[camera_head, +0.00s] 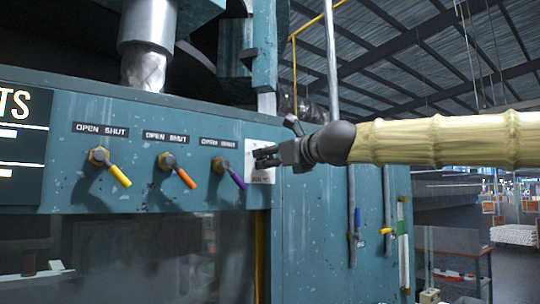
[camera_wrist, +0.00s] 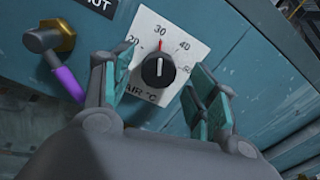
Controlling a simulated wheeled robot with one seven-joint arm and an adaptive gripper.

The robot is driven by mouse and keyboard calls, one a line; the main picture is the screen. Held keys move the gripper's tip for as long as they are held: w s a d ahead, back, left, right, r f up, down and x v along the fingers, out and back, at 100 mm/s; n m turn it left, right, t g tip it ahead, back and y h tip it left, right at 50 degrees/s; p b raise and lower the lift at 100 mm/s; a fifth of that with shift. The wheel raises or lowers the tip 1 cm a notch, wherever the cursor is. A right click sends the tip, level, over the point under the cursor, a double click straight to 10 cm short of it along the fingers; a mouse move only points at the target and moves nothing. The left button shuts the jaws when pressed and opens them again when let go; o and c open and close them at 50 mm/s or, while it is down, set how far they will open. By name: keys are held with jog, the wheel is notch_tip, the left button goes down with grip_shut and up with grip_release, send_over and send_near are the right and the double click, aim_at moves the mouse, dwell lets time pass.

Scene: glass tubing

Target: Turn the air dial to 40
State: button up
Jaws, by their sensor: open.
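The air dial is a black round knob (camera_wrist: 158,70) on a white plate (camera_wrist: 184,22) marked 20, 30, 40 and 50 and labelled AIR °C. Its white line points up, about at 30, where a short red mark shows. My gripper (camera_wrist: 160,84) is open, with one teal-padded finger at each side of the knob. I cannot tell whether either finger touches it. In the head view, my gripper (camera_head: 272,156) is in front of the white plate (camera_head: 252,147) and hides most of the dial.
Left of the dial, valve levers with yellow (camera_head: 119,175), orange (camera_head: 186,178) and purple (camera_head: 237,180) handles stick out under OPEN SHUT labels. The purple lever (camera_wrist: 68,84) is close to my left finger.

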jog(key=shift+x, duration=0.85)
jog(key=c, duration=1)
jog(key=shift+c, duration=0.2)
